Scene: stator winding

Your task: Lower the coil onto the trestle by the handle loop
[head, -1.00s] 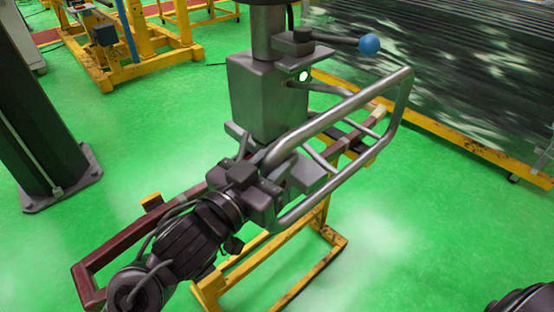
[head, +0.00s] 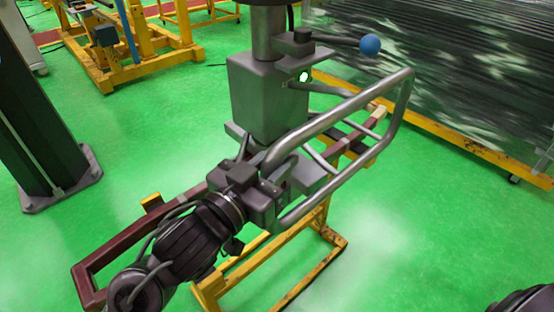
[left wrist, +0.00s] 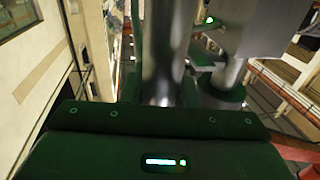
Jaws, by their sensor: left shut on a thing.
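The dark red-brown coil (head: 125,237) is a long frame lying diagonally below the lifting head in the head view. The yellow trestle (head: 322,243) stands under it. Whether the coil touches the trestle or hangs just above it, I cannot tell. The steel-tube handle loop (head: 345,108) reaches to the right from the grey lifting head. My left gripper (head: 272,188) is shut on the near left end of the loop. In the left wrist view the tube (left wrist: 160,50) stands upright between the fingers. My arm hides the middle of the coil.
The grey lifting head (head: 268,95) hangs on a column, with a green light and a blue-balled lever (head: 369,45). A dark post (head: 45,140) stands left. A yellow-edged metal stack (head: 440,80) fills the back right. Green floor (head: 430,230) is clear at right.

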